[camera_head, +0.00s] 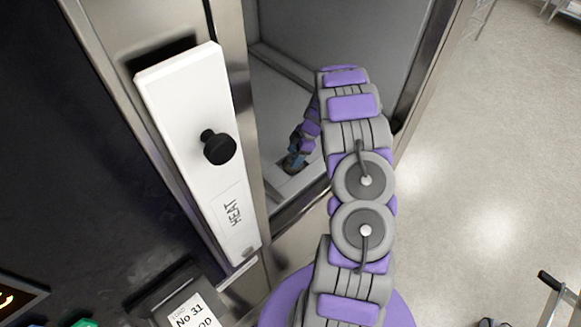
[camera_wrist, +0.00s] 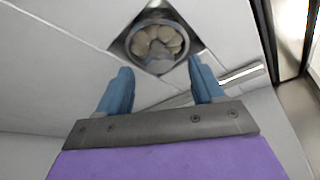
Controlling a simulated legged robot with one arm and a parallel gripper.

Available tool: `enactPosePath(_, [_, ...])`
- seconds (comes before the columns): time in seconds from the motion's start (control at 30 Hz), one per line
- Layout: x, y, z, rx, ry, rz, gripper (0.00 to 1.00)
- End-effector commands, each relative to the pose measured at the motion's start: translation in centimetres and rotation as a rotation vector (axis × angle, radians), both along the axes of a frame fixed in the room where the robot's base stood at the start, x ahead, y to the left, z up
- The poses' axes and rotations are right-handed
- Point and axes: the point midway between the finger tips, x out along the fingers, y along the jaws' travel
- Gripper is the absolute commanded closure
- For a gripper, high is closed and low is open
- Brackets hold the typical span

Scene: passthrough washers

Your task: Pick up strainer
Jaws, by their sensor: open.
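The strainer (camera_wrist: 157,40), as I take it, is a round metal piece with several pale rounded shapes inside its rim. It sits in a dark diamond-shaped recess in the light floor of the washer, at the top middle of the wrist view. My gripper (camera_wrist: 160,66) is open, with its two blue fingers apart. In that view the fingertips lie just below the strainer, one to each side, and nothing is between them. In the head view my gripper (camera_head: 293,163) is low inside the washer chamber, partly behind my arm. I cannot make out the strainer there.
The chamber's metal doorway (camera_head: 257,130) stands left of my arm. A white HEAT panel (camera_head: 190,130) with a black knob (camera_head: 218,147) is beside it. A metal bar (camera_wrist: 240,76) lies right of the recess. Open floor (camera_head: 490,160) is outside at right.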

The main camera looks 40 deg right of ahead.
Motion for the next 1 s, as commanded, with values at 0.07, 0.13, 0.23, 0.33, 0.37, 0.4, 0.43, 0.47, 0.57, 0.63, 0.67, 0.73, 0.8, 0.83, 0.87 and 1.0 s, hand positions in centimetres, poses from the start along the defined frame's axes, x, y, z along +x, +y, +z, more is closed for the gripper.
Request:
enactPosePath(0.07, [0.1,0.2,-1.0,0.001,0.001,-0.001,0.33])
enactPosePath(0.13, [0.2,0.4,-1.4,0.001,0.0,-0.001,0.33])
enactPosePath(0.23, [0.2,0.6,-1.6,0.0,0.001,-0.002,0.33])
enactPosePath(0.33, [0.2,0.9,-1.5,-0.002,0.001,-0.001,0.33])
enactPosePath(0.37, [0.2,1.0,-1.4,-0.003,0.001,-0.001,0.33])
enactPosePath(0.4, [0.1,1.0,-1.4,-0.003,0.002,-0.001,0.33])
enactPosePath(0.43, [0.1,1.1,-1.4,-0.003,0.002,-0.001,0.35])
enactPosePath(0.47, [0.1,1.1,-1.4,-0.003,0.002,-0.001,0.38])
enactPosePath(0.57, [0.1,1.0,-1.4,-0.003,0.002,-0.001,0.48])
enactPosePath(0.63, [0.2,0.9,-1.5,-0.002,0.001,-0.001,0.55])
enactPosePath(0.67, [0.2,0.8,-1.5,-0.001,0.001,-0.001,0.57])
enactPosePath(0.73, [0.2,0.6,-1.5,0.0,0.0,-0.001,0.64])
enactPosePath(0.8, [0.2,0.6,-1.6,0.0,0.0,-0.001,0.71])
enactPosePath(0.83, [0.2,0.6,-1.6,0.0,0.0,-0.001,0.74])
enactPosePath(0.87, [0.2,0.6,-1.6,0.0,0.0,-0.001,0.77])
enactPosePath(1.0, [0.2,0.6,-1.6,0.0,0.002,-0.001,0.9])
